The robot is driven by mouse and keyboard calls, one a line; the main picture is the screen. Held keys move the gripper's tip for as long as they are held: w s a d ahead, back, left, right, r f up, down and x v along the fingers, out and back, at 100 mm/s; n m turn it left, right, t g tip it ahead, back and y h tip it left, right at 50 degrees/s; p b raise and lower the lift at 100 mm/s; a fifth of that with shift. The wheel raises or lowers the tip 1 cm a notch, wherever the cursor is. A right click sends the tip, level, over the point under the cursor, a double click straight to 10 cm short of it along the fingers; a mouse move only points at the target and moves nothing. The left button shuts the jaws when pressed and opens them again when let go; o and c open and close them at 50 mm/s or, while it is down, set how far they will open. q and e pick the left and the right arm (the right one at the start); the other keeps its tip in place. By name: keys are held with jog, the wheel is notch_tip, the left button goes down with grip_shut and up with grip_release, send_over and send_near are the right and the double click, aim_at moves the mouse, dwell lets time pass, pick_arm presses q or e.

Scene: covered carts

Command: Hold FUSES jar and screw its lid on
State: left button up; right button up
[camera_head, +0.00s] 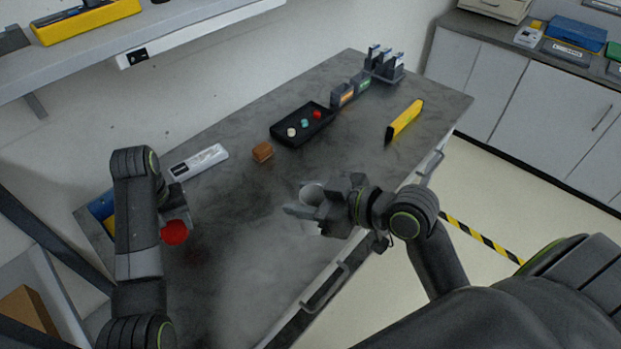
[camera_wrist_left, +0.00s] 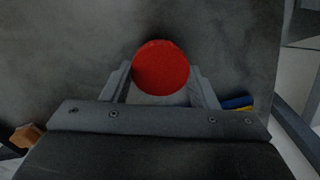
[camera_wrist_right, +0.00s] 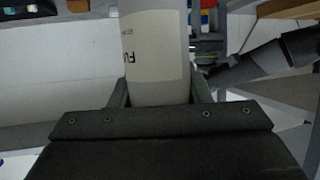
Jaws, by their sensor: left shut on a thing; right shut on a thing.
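The red lid (camera_head: 174,232) is in my left gripper (camera_head: 178,222), above the left part of the table. In the left wrist view the round red lid (camera_wrist_left: 160,68) sits between the two fingers. The FUSES jar (camera_head: 312,192) is in my right gripper (camera_head: 310,208), near the table's front edge. In the right wrist view the pale jar (camera_wrist_right: 158,55) stands between the fingers, its label partly showing "FU". The lid and the jar are well apart. The jar's lower part is hidden by my right gripper.
On the grey table (camera_head: 240,200) are a brown block (camera_head: 262,152), a white labelled device (camera_head: 198,162), a black tray (camera_head: 302,127) with small coloured pieces, and a yellow tool (camera_head: 404,121). Small bins (camera_head: 350,90) stand at the far end. The table's middle is clear.

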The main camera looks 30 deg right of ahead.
jog(key=w+a+f+n+g+y, duration=0.1)
jog(key=a+n+g+y, duration=0.3)
jog(key=a, duration=0.8)
jog(key=n+g, duration=0.2)
jog(key=shift+w+f+n+y, duration=0.3)
jog(key=shift+w, duration=0.05)
jog(key=shift+w, duration=0.15)
